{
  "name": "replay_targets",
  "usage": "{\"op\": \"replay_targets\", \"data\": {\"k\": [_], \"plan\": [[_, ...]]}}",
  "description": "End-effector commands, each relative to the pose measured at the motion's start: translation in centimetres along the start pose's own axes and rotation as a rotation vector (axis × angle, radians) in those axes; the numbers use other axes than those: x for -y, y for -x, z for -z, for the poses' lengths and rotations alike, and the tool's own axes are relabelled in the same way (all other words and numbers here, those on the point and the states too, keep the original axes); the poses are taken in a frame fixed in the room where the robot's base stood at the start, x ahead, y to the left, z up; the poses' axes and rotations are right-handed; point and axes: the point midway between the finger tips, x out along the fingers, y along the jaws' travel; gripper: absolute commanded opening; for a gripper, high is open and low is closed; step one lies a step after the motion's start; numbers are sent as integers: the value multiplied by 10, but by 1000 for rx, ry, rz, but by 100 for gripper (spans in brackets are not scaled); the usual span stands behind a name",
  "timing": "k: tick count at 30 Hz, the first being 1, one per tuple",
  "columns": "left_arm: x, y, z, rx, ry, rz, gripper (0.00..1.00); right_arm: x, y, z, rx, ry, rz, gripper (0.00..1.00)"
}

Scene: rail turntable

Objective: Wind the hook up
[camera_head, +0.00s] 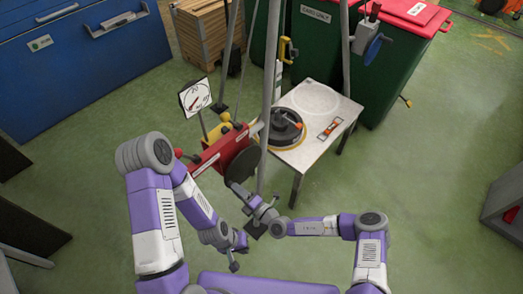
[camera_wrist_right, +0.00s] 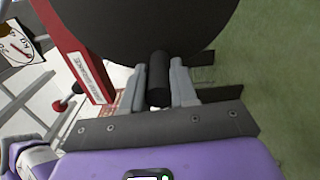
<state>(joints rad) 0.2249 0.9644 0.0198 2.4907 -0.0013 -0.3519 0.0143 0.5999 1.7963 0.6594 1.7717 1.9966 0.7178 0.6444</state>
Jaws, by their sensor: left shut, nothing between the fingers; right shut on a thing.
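A red winch frame (camera_head: 208,157) carries a large black disc (camera_head: 243,166), which also fills the top of the right wrist view (camera_wrist_right: 150,22). A black cylindrical grip (camera_wrist_right: 158,80) sticks out from the disc. My right gripper (camera_head: 234,187) is at the disc, with its fingers (camera_wrist_right: 158,92) shut on the black grip, one on each side. My left gripper (camera_head: 235,264) is shut and empty, low in the head view, below and apart from the winch. I cannot pick out the hook in either view.
A white dial with a needle (camera_head: 195,97) stands by the winch. Grey poles (camera_head: 271,60) rise beside a small table (camera_head: 335,112) holding a black round device (camera_head: 285,128).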

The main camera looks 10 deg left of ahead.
Motion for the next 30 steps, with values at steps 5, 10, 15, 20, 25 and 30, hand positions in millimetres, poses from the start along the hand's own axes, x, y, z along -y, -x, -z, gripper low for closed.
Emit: {"op": "replay_targets", "data": {"k": [5, 10, 15, 20, 25, 30], "plan": [[-2, 7, 0, 0, 0, 0, 0, -14, -1, 0, -1, -90, -11, 0], [-2, 6, 0, 0, 0, 0, 0, -14, -1, 0, -1, -103, -11, 0], [-2, 6, 0, 0, 0, 0, 0, -15, -1, 0, 0, -104, -11, 0], [-4, 11, 0, 0, 0, 0, 0, -23, -1, -2, 1, -180, -12, 0], [-6, 16, -1, 0, 0, 0, 0, -34, -1, -6, 2, -316, -11, 0], [-7, 19, -1, 0, 0, 0, 0, -41, -1, -8, 0, -404, -10, 0]]}}
